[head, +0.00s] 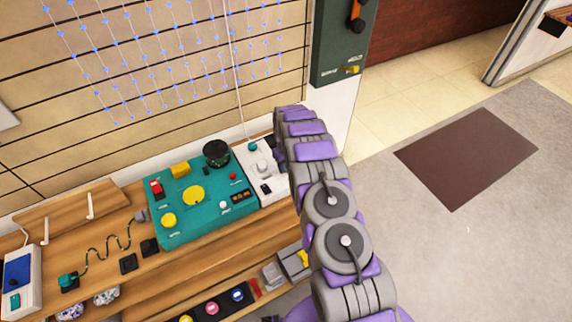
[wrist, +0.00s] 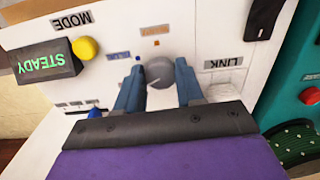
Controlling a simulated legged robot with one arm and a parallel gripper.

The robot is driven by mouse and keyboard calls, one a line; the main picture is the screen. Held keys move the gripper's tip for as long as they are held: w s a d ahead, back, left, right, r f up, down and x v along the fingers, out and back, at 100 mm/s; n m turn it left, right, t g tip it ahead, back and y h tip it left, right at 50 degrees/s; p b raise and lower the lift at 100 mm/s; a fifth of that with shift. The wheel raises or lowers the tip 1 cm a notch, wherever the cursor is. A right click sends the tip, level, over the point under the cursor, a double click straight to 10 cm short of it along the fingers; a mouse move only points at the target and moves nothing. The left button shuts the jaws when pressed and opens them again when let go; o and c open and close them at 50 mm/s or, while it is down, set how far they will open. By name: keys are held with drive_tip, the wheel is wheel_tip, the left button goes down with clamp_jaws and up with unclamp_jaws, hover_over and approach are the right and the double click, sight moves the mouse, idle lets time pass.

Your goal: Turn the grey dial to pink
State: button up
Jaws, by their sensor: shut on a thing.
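The grey dial (wrist: 159,72) sits on a white panel (wrist: 205,25) and shows between my fingers in the wrist view. My gripper (wrist: 160,80) has its two blue fingers on either side of the dial, shut on it. A thin line shows on the dial face, but I cannot tell clearly where it points. An orange label (wrist: 155,30) and a blue label (wrist: 118,56) are by the dial. I see no pink label; part of the panel is hidden by my gripper. In the head view the white panel (head: 248,158) is partly covered by my arm.
A teal control box (head: 215,215) stands left of the white panel on the wooden bench (head: 105,240). Open floor lies to the right.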

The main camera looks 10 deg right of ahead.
drive_tip(key=m+p, duration=0.3)
drive_tip(key=m, duration=0.3)
drive_tip(key=shift+a+p, duration=0.2)
drive_tip(key=shift+p, duration=0.2)
drive_tip(key=m+p, duration=0.1)
drive_tip(key=m, duration=0.3)
drive_tip(key=shift+a+m+p, duration=0.1)
drive_tip(key=shift+m+p, duration=0.3)
drive_tip(key=o, duration=1)
drive_tip(key=shift+o, duration=0.2)
wheel_tip(320, 180, up, 17)
drive_tip(key=p, duration=0.2)
drive_tip(key=shift+r, duration=0.15)
drive_tip(key=shift+a, duration=0.1)
